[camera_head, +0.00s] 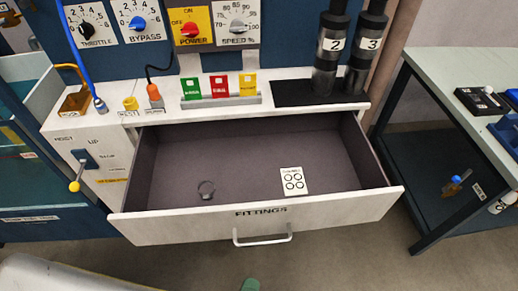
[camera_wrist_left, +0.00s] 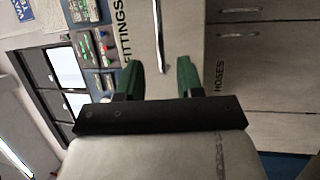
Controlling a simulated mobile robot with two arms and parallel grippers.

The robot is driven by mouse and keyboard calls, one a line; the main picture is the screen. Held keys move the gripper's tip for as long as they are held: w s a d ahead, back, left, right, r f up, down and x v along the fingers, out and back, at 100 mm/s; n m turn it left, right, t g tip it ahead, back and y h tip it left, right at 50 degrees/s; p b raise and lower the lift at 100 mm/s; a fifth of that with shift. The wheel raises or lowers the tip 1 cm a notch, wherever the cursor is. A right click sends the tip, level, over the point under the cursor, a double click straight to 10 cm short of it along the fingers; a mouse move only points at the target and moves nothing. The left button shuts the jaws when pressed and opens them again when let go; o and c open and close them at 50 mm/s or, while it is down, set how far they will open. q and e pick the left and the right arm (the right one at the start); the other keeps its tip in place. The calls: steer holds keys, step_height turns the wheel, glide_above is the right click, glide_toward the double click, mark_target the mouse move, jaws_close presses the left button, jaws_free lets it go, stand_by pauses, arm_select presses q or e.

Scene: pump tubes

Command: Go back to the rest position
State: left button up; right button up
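My left gripper (camera_wrist_left: 159,78) is open in the left wrist view, its two green fingers apart with nothing between the tips. One green fingertip of it shows at the bottom edge of the head view (camera_head: 250,284), below and apart from the drawer handle (camera_head: 262,240). The FITTINGS drawer (camera_head: 215,220) is pulled open. My right gripper is not in view.
Above the drawer, the bench top (camera_head: 130,115) carries red, green and yellow blocks (camera_head: 220,85) and two dark cylinders (camera_head: 328,55) marked 2 and 3. A side table (camera_head: 455,75) stands at the right. The floor (camera_head: 330,262) before the drawer looks clear.

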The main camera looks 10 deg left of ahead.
arm_select(q)
steer(key=s+a+f+m+g+h+p, duration=0.15)
steer(key=f+m+g, duration=0.3)
steer(key=f, duration=0.45)
steer(key=s+a+f+m+g+p, duration=0.1)
steer(key=a+f+m+g, duration=0.25)
steer(key=f+m, duration=0.35)
steer(key=s+a+f+m+g+y+p, duration=0.2)
steer(key=s+a+f+m+g+y, duration=0.2)
steer(key=s+a+f+g, duration=0.6)
steer(key=s+a+f+m, duration=0.2)
steer(key=s+a+f, duration=0.1)
steer(key=shift+s+a+f+m+g, duration=0.25)
steer(key=shift+m+g, duration=0.1)
steer(key=shift+g, duration=0.05)
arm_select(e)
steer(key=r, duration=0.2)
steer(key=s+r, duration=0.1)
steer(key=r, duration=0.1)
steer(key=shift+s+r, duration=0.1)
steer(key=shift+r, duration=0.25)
